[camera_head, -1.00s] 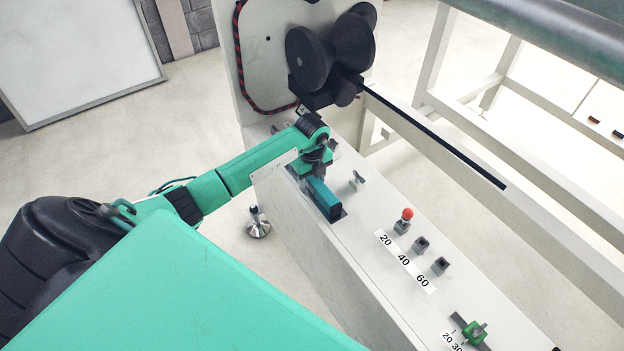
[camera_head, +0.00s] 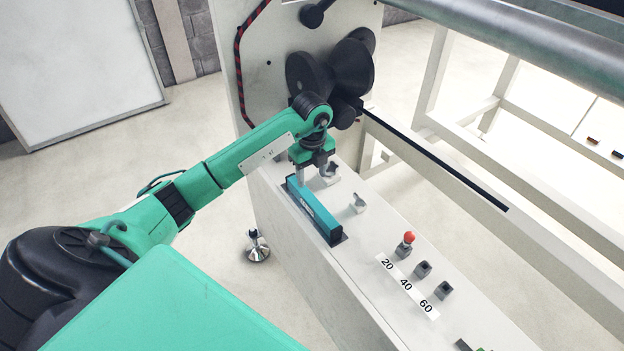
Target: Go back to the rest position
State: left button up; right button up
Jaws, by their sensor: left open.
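My left gripper (camera_head: 314,178) points down over the far end of the white machine panel (camera_head: 345,273). It is open, with its fingers beside the far end of a teal block (camera_head: 314,211). The block sits in a slot on the panel; I cannot tell whether a finger touches it. My left arm reaches in from the left. My right gripper is not in view.
A red-topped knob (camera_head: 408,238), a number strip (camera_head: 406,287) and small switches (camera_head: 358,203) line the panel. Black rollers (camera_head: 335,70) stand behind the gripper. A steel roller (camera_head: 510,45) spans the upper right.

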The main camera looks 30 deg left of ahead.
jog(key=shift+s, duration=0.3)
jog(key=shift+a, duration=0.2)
